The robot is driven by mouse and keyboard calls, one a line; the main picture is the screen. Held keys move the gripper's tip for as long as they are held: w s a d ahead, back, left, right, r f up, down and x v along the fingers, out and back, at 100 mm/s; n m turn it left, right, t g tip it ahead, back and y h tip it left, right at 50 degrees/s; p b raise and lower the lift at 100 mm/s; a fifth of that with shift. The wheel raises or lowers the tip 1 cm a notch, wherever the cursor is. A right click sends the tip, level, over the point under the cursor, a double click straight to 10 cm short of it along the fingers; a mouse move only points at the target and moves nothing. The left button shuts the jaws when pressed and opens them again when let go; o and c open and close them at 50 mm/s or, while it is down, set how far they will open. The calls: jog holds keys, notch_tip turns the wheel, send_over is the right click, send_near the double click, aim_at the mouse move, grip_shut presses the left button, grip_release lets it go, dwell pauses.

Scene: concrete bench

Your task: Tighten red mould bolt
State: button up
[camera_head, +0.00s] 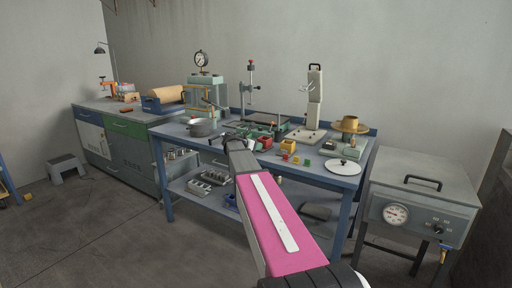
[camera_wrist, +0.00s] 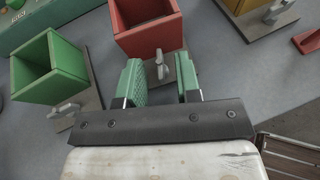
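The red mould (camera_wrist: 148,24), an open-topped box on a grey base plate, is at the top middle of the wrist view. It also shows in the head view (camera_head: 264,143). Its grey wing-shaped bolt (camera_wrist: 161,66) sticks out at its near side. My gripper (camera_wrist: 160,79) is open, with its two green-padded fingers apart. In the wrist view the bolt appears in the gap between the fingertips; I cannot tell whether either finger touches it. In the head view my arm hides most of the gripper.
A green mould (camera_wrist: 48,68) with its own grey bolt (camera_wrist: 66,110) stands left of my gripper. A yellow mould (camera_head: 288,147) stands to the right of the red one. Small coloured blocks and a white round plate (camera_head: 342,167) lie further right on the blue bench (camera_head: 318,178).

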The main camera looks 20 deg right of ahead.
grip_shut()
jog(key=shift+w, duration=0.1)
jog(key=shift+w+m+g, duration=0.25)
jog(key=shift+m+g, duration=0.45)
jog(key=shift+g, duration=0.2)
jog(key=shift+w+m+g+h, duration=0.1)
jog(key=shift+m+g+h, duration=0.3)
jog(key=shift+m+g, duration=0.45)
jog(key=shift+a+m+g, duration=0.1)
jog(key=shift+m+g, duration=0.25)
jog(key=shift+g, duration=0.2)
grip_release()
